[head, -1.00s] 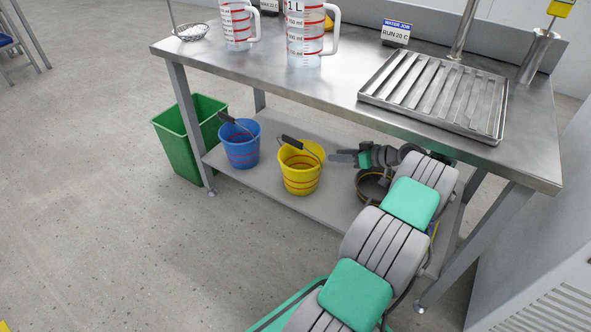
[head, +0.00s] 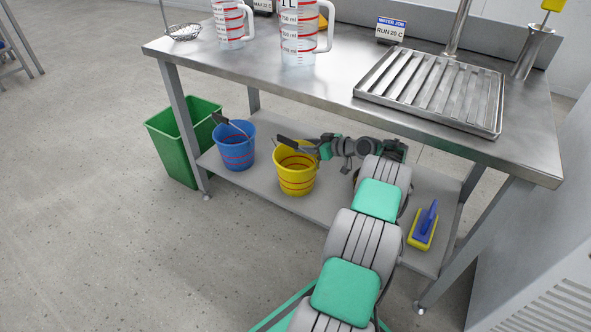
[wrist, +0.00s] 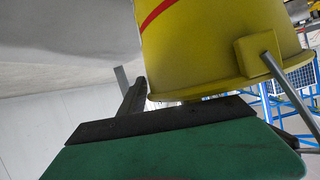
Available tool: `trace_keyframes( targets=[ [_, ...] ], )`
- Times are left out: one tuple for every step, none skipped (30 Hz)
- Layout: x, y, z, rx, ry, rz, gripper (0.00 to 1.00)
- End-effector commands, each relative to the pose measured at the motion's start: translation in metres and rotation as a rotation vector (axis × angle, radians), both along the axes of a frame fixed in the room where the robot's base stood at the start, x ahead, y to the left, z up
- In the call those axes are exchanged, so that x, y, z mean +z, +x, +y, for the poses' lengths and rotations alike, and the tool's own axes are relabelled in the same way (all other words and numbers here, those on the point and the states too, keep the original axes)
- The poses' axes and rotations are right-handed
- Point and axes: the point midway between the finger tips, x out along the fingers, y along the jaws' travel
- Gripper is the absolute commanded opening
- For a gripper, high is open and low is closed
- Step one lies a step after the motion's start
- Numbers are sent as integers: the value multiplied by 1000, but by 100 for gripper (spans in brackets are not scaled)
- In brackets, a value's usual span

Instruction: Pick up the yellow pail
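The yellow pail (head: 296,180) stands upright on the lower shelf, with red bands and a black grip on its wire handle. My gripper (head: 316,148) is low under the table top, at the pail's right side near the rim. In the wrist view the pail (wrist: 210,40) is very close and fills the upper right, its rim just past my green palm. One dark finger of my gripper (wrist: 134,98) shows left of the rim. The other finger is not clearly visible, so I cannot tell the gap or whether it touches the pail.
A blue pail (head: 236,148) stands left of the yellow one, and a green bin (head: 180,150) is on the floor beyond. A blue and yellow brush (head: 424,228) lies right on the shelf (head: 335,208). The steel table top (head: 300,90) hangs over my gripper.

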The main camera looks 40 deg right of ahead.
Motion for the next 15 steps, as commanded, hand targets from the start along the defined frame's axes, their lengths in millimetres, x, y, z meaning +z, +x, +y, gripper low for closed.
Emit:
trace_keyframes(
  targets=[
    [1,0,0,0,0,0,39],
    [0,0,0,0,0,0,39],
    [0,0,0,0,0,0,36],
    [0,0,0,0,1,0,33],
    [0,0,0,0,1,0,31],
    [0,0,0,0,1,0,28],
    [0,0,0,0,1,0,25],
    [0,0,0,0,1,0,23],
    [0,0,0,0,1,0,19],
    [0,0,0,0,1,0,17],
    [0,0,0,0,1,0,14],
    [0,0,0,0,1,0,11],
    [0,0,0,0,1,0,9],
    [0,0,0,0,1,0,6],
    [0,0,0,0,1,0,3]
  ],
)
